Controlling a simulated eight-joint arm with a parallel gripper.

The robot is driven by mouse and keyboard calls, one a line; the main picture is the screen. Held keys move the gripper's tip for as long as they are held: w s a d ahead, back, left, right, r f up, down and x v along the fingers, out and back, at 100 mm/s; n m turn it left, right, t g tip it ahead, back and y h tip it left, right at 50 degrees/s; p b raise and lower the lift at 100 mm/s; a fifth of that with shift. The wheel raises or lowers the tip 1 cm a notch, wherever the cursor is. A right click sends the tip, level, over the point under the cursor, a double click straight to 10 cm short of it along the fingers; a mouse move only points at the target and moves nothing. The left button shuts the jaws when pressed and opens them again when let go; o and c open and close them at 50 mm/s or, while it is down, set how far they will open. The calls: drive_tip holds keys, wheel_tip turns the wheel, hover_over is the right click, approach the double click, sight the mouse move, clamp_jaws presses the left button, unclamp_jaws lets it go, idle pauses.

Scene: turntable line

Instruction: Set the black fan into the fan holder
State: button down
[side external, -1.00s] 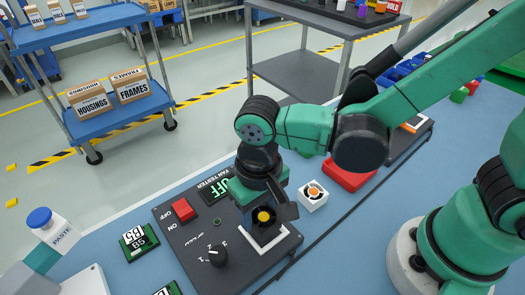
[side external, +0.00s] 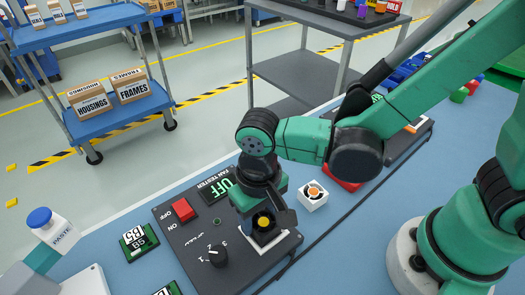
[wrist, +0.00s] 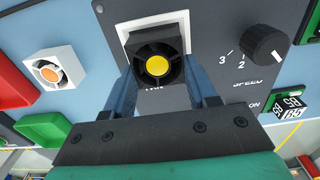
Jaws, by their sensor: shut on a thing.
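The black fan (wrist: 154,62) has a yellow hub and sits between the two fingers of my gripper (wrist: 158,85), which is shut on it. In the side external view the black fan (side external: 264,221) is partly hidden by my gripper (side external: 270,218). The fan holder (wrist: 128,30) is a white frame on the dark fan tester panel. In the wrist view the fan overlaps it, with white showing at its upper and left sides. In the side external view part of the fan holder (side external: 268,247) shows below the fan. I cannot tell whether the fan touches it.
The fan tester (side external: 187,242) has a red switch (side external: 183,209), a dial (side external: 217,256) and a display reading OFF. A white fan with an orange hub (side external: 313,195) stands right of the panel. A red tray (side external: 346,183) lies behind it. A paste bottle (side external: 51,228) stands at left.

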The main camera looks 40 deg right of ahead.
drive_tip(key=shift+c, duration=0.9)
unclamp_jaws()
drive_tip(key=shift+r, duration=2.8)
drive_tip(key=w+d+r+t, duration=0.1)
drive_tip(key=d+r+t, duration=0.1)
drive_tip(key=d, duration=0.6)
drive_tip(key=w+d+r+t, duration=0.2)
drive_tip(key=d+t, duration=0.3)
drive_tip(key=d, duration=0.3)
drive_tip(key=shift+d+r, duration=0.3)
drive_tip(key=shift+r, duration=0.35)
